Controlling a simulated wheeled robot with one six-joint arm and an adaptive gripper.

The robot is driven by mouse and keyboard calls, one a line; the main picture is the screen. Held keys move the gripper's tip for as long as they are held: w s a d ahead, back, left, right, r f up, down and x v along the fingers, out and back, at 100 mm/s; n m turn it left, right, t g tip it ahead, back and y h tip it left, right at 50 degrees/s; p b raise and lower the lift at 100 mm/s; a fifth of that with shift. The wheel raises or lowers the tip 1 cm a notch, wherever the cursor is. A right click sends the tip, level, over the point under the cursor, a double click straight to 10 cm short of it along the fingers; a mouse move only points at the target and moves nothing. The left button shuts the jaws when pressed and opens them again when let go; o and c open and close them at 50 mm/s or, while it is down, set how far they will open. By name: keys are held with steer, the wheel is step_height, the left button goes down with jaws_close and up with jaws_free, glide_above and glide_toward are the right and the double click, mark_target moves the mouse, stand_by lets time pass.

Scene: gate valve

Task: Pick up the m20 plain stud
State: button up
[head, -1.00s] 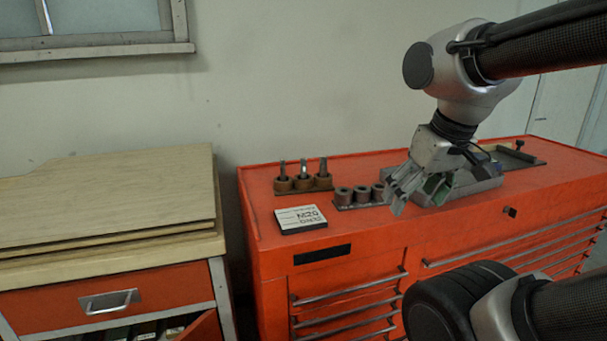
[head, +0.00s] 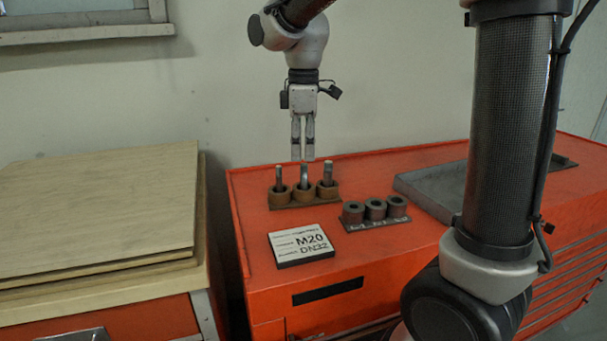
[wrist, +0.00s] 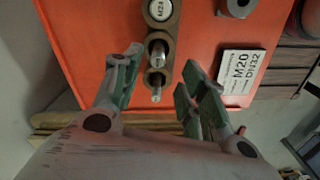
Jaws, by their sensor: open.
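Three upright studs stand in brown round cups on a dark strip: a left stud (head: 278,180), a shinier middle stud (head: 304,177) and a right stud (head: 328,174). Which of them is the M20 plain stud I cannot tell for sure. In the wrist view, the top one has a white end marked M24 (wrist: 160,9); the middle stud (wrist: 158,52) and the left stud (wrist: 155,88) show below it. My gripper (head: 303,158) points down, open and empty, just above the middle stud. In the wrist view its fingers (wrist: 162,68) lie either side of the studs.
A card (head: 301,244) reading M20 DN32 lies in front of the studs on the red cabinet (head: 255,290). Three hollow dark cylinders (head: 375,209) stand on a strip to the right. A grey tray (head: 432,192) lies further right. Wooden boards (head: 100,215) lie on the left.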

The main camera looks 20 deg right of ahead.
mark_target(304, 164)
steer(key=shift+w+r+n, duration=0.25)
steer(key=shift+r+n, duration=0.05)
steer(key=shift+n, duration=0.3)
steer(key=shift+s+n, duration=0.2)
steer(key=shift+n, duration=0.4)
steer(key=shift+d+f, duration=0.1)
steer(key=shift+f, duration=0.05)
step_height(304, 164, down, 8)
steer(key=shift+w+d+r, duration=0.1)
steer(key=shift+w+r, duration=0.05)
steer(key=shift+r, duration=0.1)
steer(key=shift+c, duration=0.2)
jaws_close()
